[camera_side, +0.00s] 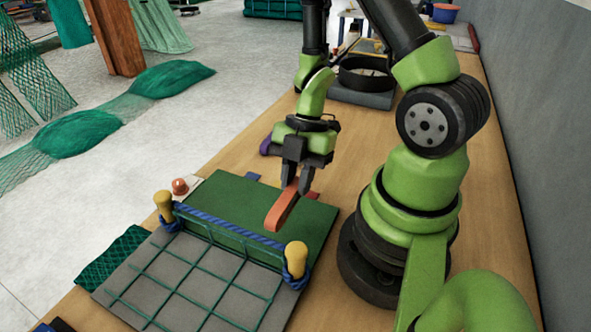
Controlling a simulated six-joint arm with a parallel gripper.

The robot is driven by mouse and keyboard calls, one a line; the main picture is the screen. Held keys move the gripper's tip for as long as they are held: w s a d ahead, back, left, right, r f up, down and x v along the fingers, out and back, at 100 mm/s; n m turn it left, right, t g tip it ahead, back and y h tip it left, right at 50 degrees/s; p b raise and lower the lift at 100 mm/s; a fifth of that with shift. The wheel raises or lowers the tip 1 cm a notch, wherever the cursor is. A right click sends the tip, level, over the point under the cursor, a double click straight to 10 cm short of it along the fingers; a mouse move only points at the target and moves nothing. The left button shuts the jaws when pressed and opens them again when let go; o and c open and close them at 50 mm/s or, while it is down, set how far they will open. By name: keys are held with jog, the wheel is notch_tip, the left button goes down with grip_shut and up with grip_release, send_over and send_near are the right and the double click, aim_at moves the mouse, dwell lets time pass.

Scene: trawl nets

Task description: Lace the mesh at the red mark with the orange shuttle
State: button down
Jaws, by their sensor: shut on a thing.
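The orange shuttle (283,207) is a long, flat, rounded piece. My gripper (297,185) is shut on its upper end and holds it tilted above the green board, its lower end toward the net. The green mesh (195,283) is spread on a grey board in front of the green board. Its blue rope edge (228,231) runs between two yellow posts, the left one (164,206) and the right one (296,260). I cannot make out a red mark on the mesh. The shuttle's lower end is near the rope; I cannot tell its exact height.
A small orange-red object (180,187) lies beside the left post. A folded dark green net (112,255) lies left of the grey board. A purple item (266,144) lies behind my gripper. A black round container (366,75) stands farther back. Bare bench shows at the left behind the board.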

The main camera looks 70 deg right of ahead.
aim_at(275, 250)
jog(key=shift+f, duration=2.55)
jog(key=shift+a, duration=4.45)
jog(key=c, duration=0.9)
grip_release()
jog(key=shift+c, duration=0.2)
jog(key=shift+r, duration=0.1)
